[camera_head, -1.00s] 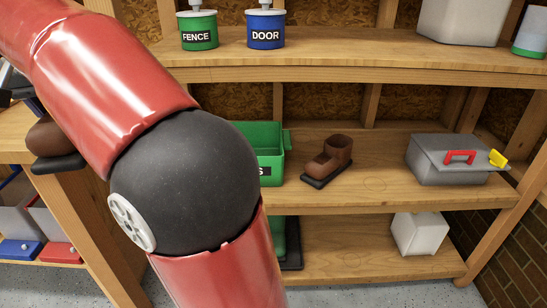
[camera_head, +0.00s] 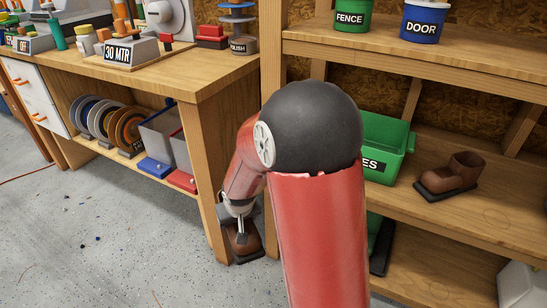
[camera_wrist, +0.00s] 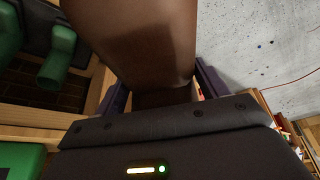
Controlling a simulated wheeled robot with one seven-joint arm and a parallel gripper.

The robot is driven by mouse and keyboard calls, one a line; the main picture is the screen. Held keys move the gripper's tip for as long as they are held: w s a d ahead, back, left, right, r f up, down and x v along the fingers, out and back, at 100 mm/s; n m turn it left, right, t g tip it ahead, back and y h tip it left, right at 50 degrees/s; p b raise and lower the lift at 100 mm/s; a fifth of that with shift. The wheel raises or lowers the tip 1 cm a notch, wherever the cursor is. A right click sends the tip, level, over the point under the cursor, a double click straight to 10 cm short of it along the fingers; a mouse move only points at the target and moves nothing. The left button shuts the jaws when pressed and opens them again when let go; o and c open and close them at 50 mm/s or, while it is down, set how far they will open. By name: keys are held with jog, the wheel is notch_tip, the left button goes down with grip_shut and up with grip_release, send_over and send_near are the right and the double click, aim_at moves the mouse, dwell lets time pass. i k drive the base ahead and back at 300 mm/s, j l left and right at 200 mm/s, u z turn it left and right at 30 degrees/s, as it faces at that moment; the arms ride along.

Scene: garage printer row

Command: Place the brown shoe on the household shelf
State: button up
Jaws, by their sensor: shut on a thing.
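My gripper (camera_head: 240,226) is shut on a brown shoe (camera_head: 246,248) with a dark sole, low beside the workbench's right leg. In the wrist view the shoe (camera_wrist: 145,35) fills the space between the fingers, and its far end is out of frame. A wooden shelf unit (camera_head: 460,213) stands at the right. On its middle board stand a second brown shoe (camera_head: 452,174) and a green bin (camera_head: 388,145) whose label ends in "ES". My arm hides part of the bin and of the unit's left side. I cannot read any label naming the household shelf.
Pots marked FENCE (camera_head: 351,15) and DOOR (camera_head: 424,20) stand on the upper board. A white block (camera_head: 521,287) and a dark-soled green item (camera_head: 378,245) sit low. The workbench (camera_head: 190,75) at left is crowded. Board around the second shoe is bare.

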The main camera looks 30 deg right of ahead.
aim_at(495, 203)
jog(key=k+l+z, duration=0.1)
jog(key=z, duration=0.3)
jog(key=k+l+z, duration=0.2)
jog(key=z, duration=0.2)
